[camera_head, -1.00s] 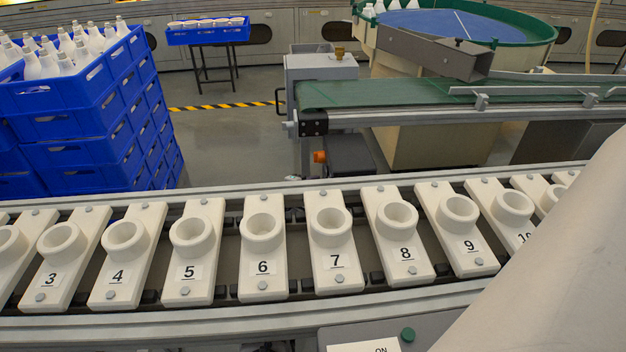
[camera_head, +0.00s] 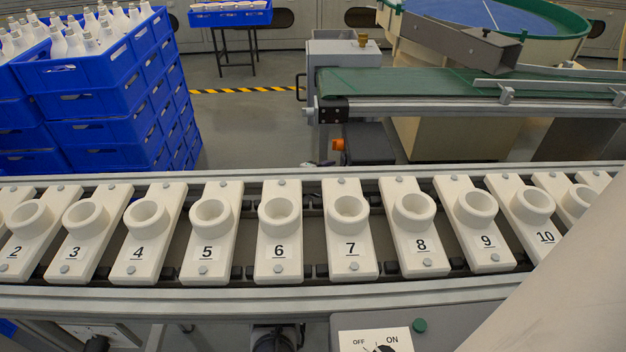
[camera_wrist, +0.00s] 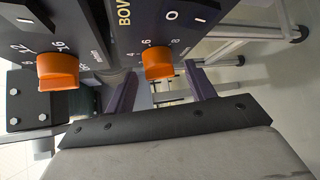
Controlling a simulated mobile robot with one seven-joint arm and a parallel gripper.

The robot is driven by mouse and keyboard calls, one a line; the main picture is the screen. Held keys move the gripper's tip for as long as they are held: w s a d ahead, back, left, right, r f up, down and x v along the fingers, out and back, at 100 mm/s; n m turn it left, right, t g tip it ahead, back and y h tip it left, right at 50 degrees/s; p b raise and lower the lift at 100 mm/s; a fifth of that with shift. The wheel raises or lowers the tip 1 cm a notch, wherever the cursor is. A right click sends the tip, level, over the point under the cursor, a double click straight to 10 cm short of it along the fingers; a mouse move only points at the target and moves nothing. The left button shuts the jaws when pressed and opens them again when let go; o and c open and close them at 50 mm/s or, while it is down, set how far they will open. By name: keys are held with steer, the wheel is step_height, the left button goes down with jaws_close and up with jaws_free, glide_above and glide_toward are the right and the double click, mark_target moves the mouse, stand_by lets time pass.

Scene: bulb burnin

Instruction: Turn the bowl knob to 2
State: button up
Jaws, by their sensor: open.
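In the wrist view, an orange knob (camera_wrist: 157,62) sits on a dark panel (camera_wrist: 165,28) lettered "BOV", the word being cut off. The digits 4, 6 and 8 show around this knob; its exact setting cannot be told. My gripper (camera_wrist: 159,70) is open, with one purple finger to each side of this knob and apparently below it. Whether either finger touches it cannot be told. A second orange knob (camera_wrist: 58,71) is on a panel to the left, with 8, 12 and 16 around it. My gripper is not visible in the head view.
In the head view, a line of numbered white holders (camera_head: 279,232) crosses the front. Behind it stand a green conveyor (camera_head: 420,82), a green-rimmed bowl (camera_head: 570,27) and stacked blue crates (camera_head: 95,130). An OFF/ON dial (camera_head: 383,349) shows at the bottom. Open floor lies between crates and conveyor.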

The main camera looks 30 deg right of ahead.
steer(key=p+v, duration=0.1)
steer(key=v, duration=1.1)
steer(key=shift+a+r+p, duration=0.2)
steer(key=shift+a+p, duration=0.1)
steer(key=shift+a, duration=0.05)
steer(key=shift+s, duration=0.1)
